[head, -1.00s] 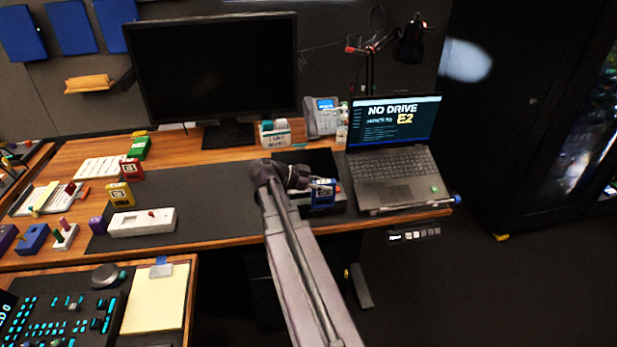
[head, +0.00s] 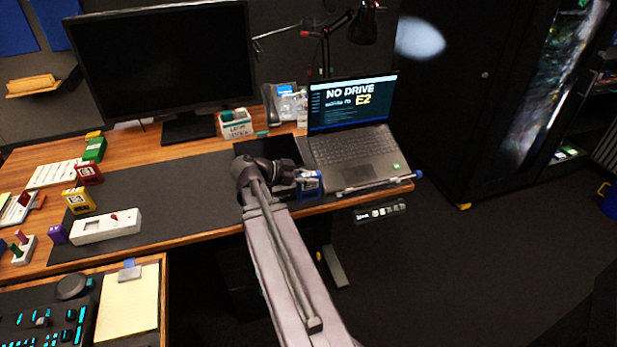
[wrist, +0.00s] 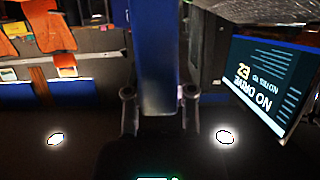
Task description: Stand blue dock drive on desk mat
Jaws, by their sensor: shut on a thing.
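The blue dock drive (head: 309,185) is in my gripper (head: 294,179), near the desk's front edge, left of and in front of the laptop. It looks roughly upright, with a pale label facing the head camera. In the wrist view the blue drive (wrist: 152,50) fills the top middle, between the two fingers of my gripper (wrist: 157,98). My gripper is shut on it. The dark desk mat (head: 165,190) lies flat on the wooden desk to the left. My arm hides part of the mat's right end. I cannot tell how high the drive is above the desk.
The laptop (head: 352,145) is close to the drive's right. A monitor (head: 165,62) stands behind. The mat's middle is clear.

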